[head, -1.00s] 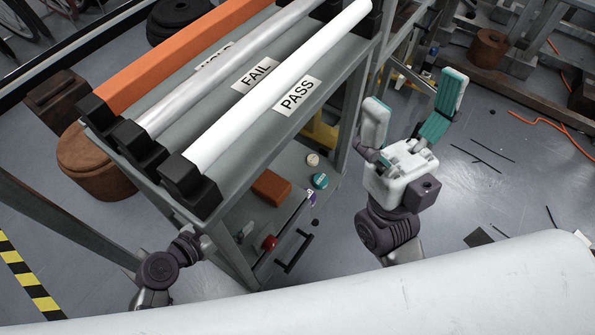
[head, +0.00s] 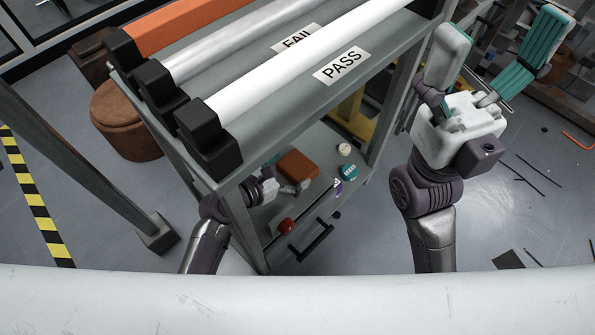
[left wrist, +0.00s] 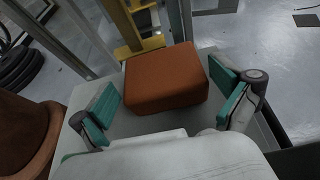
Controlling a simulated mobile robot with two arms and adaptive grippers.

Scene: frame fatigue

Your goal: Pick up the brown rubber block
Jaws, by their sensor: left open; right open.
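The brown rubber block (head: 298,165) lies on the lower shelf (head: 305,206) of the grey rack. In the left wrist view the block (left wrist: 166,80) is just ahead of my left gripper (left wrist: 164,92), between its two spread teal-padded fingers, with visible gaps on both sides. In the head view my left gripper (head: 280,185) reaches in under the upper shelf, close to the block's near side, and is partly hidden by the rack. My right gripper (head: 500,45) is open and empty, raised to the right of the rack.
The upper shelf carries long bars by labels FAIL (head: 297,39) and PASS (head: 340,66), with black end blocks (head: 208,140). A teal-lidded item (head: 349,171), a pale round item (head: 344,149) and a red knob (head: 286,226) are near the block. A rack post borders the shelf.

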